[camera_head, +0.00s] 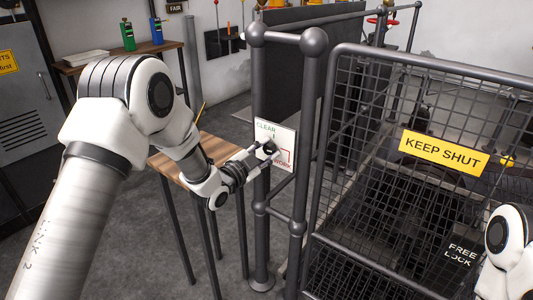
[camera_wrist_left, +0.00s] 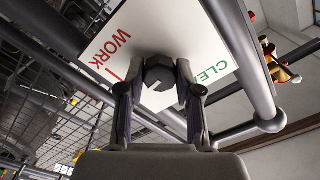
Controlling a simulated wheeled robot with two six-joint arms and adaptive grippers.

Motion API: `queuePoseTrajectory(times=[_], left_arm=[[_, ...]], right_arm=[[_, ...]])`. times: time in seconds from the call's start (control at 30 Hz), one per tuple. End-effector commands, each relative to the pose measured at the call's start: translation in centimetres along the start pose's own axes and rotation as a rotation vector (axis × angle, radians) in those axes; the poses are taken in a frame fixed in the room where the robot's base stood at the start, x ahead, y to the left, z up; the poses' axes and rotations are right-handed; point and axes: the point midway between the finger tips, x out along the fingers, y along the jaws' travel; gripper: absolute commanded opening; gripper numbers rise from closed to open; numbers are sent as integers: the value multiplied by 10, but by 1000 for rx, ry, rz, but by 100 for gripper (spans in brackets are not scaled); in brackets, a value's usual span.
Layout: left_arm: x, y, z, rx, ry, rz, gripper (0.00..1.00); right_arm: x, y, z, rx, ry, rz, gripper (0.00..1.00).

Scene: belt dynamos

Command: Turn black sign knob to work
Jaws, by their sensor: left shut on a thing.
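The white sign (camera_head: 288,139) is fixed to the dark post left of the mesh gate, with green CLEAR at its top left and red WORK at its lower right. In the left wrist view the sign (camera_wrist_left: 150,30) fills the upper middle. The black knob (camera_wrist_left: 160,73) stands out from the sign's face between the fingertips. My left gripper (camera_head: 268,149) reaches the sign from the left and is shut on the knob; its fingers (camera_wrist_left: 160,88) sit on either side. In the head view it hides the knob, and I cannot tell where the knob points. My right gripper is out of view.
The mesh gate with a yellow KEEP SHUT plate (camera_head: 444,150) stands right of the sign. A wooden table (camera_head: 222,150) stands behind my left arm. Posts and rails (camera_head: 310,90) surround the sign. A grey cabinet (camera_head: 27,90) is at the far left.

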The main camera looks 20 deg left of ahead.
Motion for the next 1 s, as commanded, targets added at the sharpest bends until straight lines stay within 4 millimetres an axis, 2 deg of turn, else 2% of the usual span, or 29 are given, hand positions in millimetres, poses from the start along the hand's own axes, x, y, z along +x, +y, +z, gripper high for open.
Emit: queuePoseTrajectory(times=[0.3, 0.83, 0.87, 0.9, 0.93, 1.0], left_arm=[[0, 1, 1, 132, -2, 2, 0], [0, 1, 1, 159, -2, 3, 0], [0, 1, 1, 159, -2, 3, 41], [0, 1, 1, 159, -2, 3, 55], [0, 1, 1, 158, -2, 2, 60], [0, 1, 1, 158, -1, 2, 60]], right_arm=[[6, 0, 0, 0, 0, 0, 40], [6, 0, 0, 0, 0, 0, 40], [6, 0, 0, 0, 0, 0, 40], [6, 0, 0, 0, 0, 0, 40], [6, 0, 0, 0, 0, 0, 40], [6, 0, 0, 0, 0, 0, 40]])
